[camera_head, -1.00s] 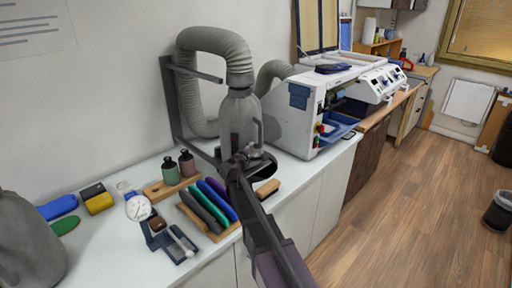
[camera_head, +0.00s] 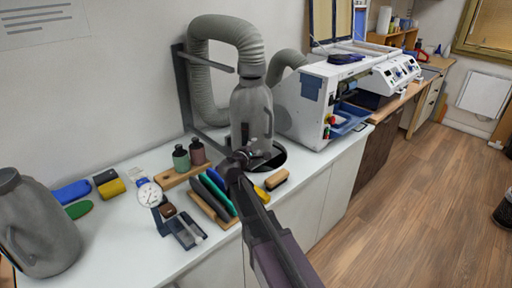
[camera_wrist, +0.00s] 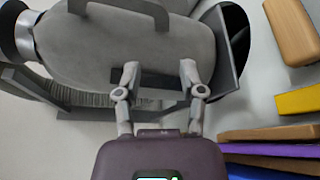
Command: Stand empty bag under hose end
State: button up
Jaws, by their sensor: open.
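A grey bag (camera_head: 252,112) shaped like a jug stands upright under the end of the ribbed grey hose (camera_head: 236,32), its neck at the hose end. In the wrist view this bag (camera_wrist: 145,48) lies across the top with its handle showing; its lower end is by a grey plate. A second grey bag (camera_head: 42,230) with a dark cap stands at the left end of the bench. My gripper (camera_head: 240,156) is just in front of the lower part of the hose bag. In the wrist view my gripper (camera_wrist: 158,75) has its fingers apart with nothing clearly between them.
A dark wall bracket (camera_head: 187,90) carries the hose. A rack of coloured strips (camera_head: 207,200), a wooden-backed brush (camera_head: 277,179), two bottles (camera_head: 189,156) and a dial gauge (camera_head: 149,194) crowd the white bench. A white machine (camera_head: 308,105) stands close on the right.

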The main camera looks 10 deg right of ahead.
jog(key=s+d+f+m+g+y, duration=0.1)
jog(key=s+d+f+m+g, duration=0.8)
jog(key=s, duration=0.4)
jog(key=s+a+f+m+g+y, duration=0.1)
jog(key=s+f+m+g+y, duration=0.1)
jog(key=s, duration=0.5)
jog(key=s+a+f+m+g+y, duration=0.1)
jog(key=s+f+m+g+y, duration=0.2)
jog(key=s, duration=0.5)
notch_tip(320, 180, down, 2)
jog(key=m+y, duration=0.1)
jog(key=y, duration=0.1)
jog(key=shift+s+a+m+y, duration=0.15)
jog(key=shift+s+m+y, duration=0.15)
jog(key=shift+m, duration=0.1)
jog(key=shift+s, duration=0.1)
